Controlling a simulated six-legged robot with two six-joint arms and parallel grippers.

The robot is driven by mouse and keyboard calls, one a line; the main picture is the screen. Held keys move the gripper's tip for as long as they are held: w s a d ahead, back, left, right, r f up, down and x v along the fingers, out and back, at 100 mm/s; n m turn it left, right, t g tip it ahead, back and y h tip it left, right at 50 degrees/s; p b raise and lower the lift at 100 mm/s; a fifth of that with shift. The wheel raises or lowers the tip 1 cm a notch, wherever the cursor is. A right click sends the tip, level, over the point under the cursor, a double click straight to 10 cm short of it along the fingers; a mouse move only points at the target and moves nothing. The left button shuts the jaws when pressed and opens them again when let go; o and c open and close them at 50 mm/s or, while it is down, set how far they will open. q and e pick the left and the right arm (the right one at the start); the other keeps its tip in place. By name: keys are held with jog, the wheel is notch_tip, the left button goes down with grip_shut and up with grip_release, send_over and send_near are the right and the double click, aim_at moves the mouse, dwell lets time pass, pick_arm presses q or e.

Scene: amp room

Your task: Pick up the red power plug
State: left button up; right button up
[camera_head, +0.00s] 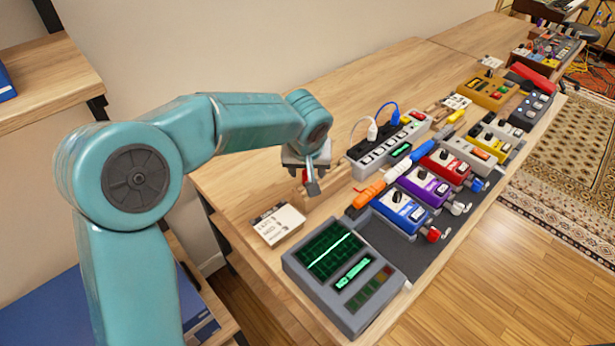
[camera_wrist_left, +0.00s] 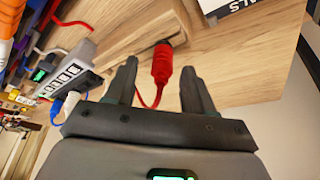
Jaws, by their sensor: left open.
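The red power plug (camera_wrist_left: 162,66) shows in the left wrist view on the wooden table, with a red cord curling from it. It appears between the two open fingers of my left gripper (camera_wrist_left: 159,72), with space on both sides. I cannot tell how far the fingertips are above it. In the head view my left gripper (camera_head: 312,184) is over the table, left of the power strip. A small red part of the plug (camera_head: 305,176) shows beside a finger; the rest is hidden. My right gripper is not in view.
The white power strip (camera_head: 388,138) holds a white and a blue plug. Several coloured pedals stand right of it, including a blue one (camera_head: 402,208). A paper card (camera_head: 278,223) and a grey scope device (camera_head: 342,275) lie nearer. Bare wood (camera_head: 245,180) surrounds the gripper's left.

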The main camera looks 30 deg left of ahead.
pick_arm(q)
jog(key=shift+f, duration=0.15)
jog(key=shift+s, duration=0.1)
jog(key=c, duration=0.8)
grip_shut()
